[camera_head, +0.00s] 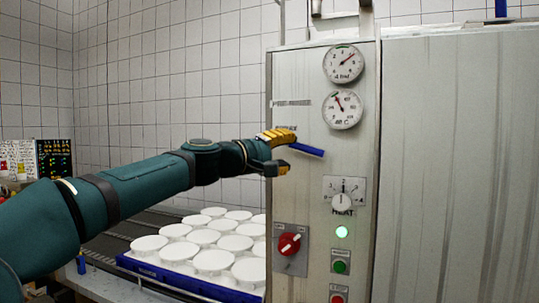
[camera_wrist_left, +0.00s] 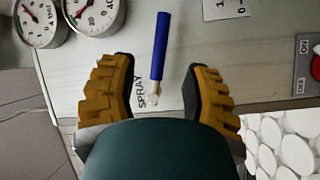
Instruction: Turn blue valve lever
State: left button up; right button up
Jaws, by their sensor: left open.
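The blue valve lever (camera_head: 308,151) sits on the front of the steel cabinet, sloping slightly down to the right. In the left wrist view the blue lever (camera_wrist_left: 160,45) stands out from a pale stem beside the word SPRAY. My left gripper (camera_head: 285,151) is at the lever's left end, with one finger above and one below. In the wrist view my left gripper (camera_wrist_left: 161,82) is open, its two yellow fingers on either side of the lever with gaps to both. Its palm side hides part of the panel. My right gripper is in neither view.
The cabinet panel (camera_head: 308,75) carries two round gauges (camera_head: 343,64), a rotary knob (camera_head: 342,201), a red switch (camera_head: 289,244), a green button (camera_head: 340,267) and a red button below. A blue tray (camera_head: 190,283) of several white moulds stands below my left arm.

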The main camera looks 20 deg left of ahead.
pick_arm(q)
jog(key=shift+v, duration=2.25)
jog(key=w+f+g+y, duration=0.1)
jog(key=w+f, duration=0.1)
jog(key=f, duration=0.5)
jog(key=w+f+g+y, duration=0.1)
jog(key=w+f, duration=0.1)
jog(key=f, duration=0.6)
jog(key=w+d+f+n+g+y, duration=0.1)
jog(key=w+f, duration=0.1)
jog(key=f, duration=0.5)
jog(key=shift+f, duration=0.15)
jog(key=s+d+f+m+g+y, duration=0.1)
jog(key=s+d+f+g, duration=0.15)
jog(key=f, duration=0.85)
jog(key=s+d+f+g+y, duration=0.1)
jog(key=s+f+g, duration=0.15)
jog(key=f, duration=0.85)
jog(key=s+d+f+m+g+y, duration=0.1)
jog(key=s+d+f, duration=0.15)
jog(key=f, duration=0.85)
jog(key=s+d+f+m+g, duration=0.2)
jog(key=s+f, duration=0.6)
jog(key=s, duration=0.3)
jog(key=s+d+f+m+g, duration=0.3)
jog(key=s+f, duration=0.6)
jog(key=s, duration=0.3)
jog(key=shift+d, duration=0.2)
jog(key=shift+w, duration=0.1)
